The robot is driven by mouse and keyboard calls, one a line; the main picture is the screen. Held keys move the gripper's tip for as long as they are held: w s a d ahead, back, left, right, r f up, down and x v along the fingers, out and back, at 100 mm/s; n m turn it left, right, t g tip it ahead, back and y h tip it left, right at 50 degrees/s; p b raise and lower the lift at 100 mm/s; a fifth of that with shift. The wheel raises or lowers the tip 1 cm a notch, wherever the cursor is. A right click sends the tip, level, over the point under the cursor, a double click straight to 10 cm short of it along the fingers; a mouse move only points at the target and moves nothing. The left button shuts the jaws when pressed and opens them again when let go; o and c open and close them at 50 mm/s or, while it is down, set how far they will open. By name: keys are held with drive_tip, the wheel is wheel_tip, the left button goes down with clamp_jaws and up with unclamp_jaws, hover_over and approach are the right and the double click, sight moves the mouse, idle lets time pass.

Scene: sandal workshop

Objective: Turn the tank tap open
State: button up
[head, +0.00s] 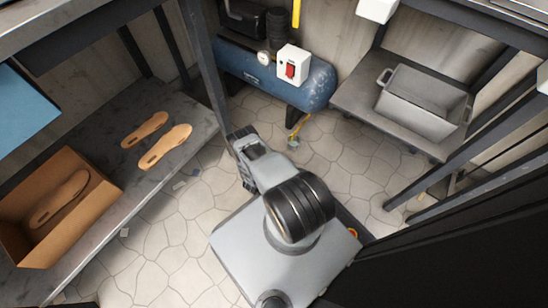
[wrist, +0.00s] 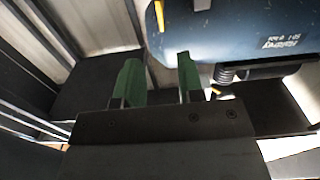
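The blue tank (head: 310,85) lies on its side against the back wall in the head view. It also fills the upper right of the wrist view (wrist: 235,35), with white lettering. A small yellow part (head: 303,125), possibly the tap, shows below the tank near the floor; I cannot make out its handle position. In the wrist view, a yellow piece (wrist: 159,15) shows at the tank's left end. My gripper (wrist: 158,62) has its two green fingers apart, nothing between them. It points toward the tank, apart from it as far as I can see.
A red switch on a white box (head: 291,66) sits at the tank's front. A grey bench (head: 190,115) with two sandal soles and a cardboard box (head: 50,245) stands left. A low shelf with a grey bin (head: 420,115) stands right. A dark post (head: 208,65) rises near my gripper.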

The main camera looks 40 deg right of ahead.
drive_tip(key=shift+v, duration=0.8)
